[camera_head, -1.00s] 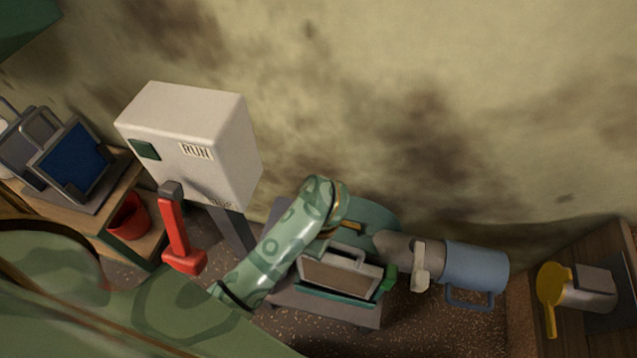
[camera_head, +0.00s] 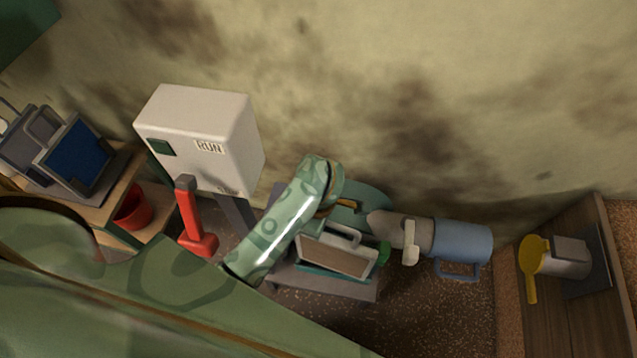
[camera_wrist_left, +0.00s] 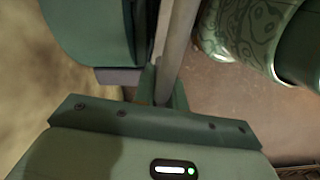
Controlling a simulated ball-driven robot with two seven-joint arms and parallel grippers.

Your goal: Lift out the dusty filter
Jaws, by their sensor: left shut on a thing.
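The dusty filter (camera_head: 335,258) is a brown-grey panel in a pale frame with a loop handle on top. In the head view it stands tilted at the green-edged slot of the grey housing (camera_head: 325,287); how deep it sits I cannot tell. My left arm comes down over the housing, and its fingertips are hidden in the head view. In the wrist view my left gripper (camera_wrist_left: 162,88) is shut on a pale bar, which looks like part of the dusty filter (camera_wrist_left: 178,35). My right gripper is not in view.
A white RUN box (camera_head: 208,130) and red lever (camera_head: 191,222) stand left of the housing. A bench with a blue-faced framed panel (camera_head: 78,152) and red pot (camera_head: 133,207) is farther left. A blue cylinder (camera_head: 462,245) and a shelf with a yellow-handled thing (camera_head: 532,262) are right.

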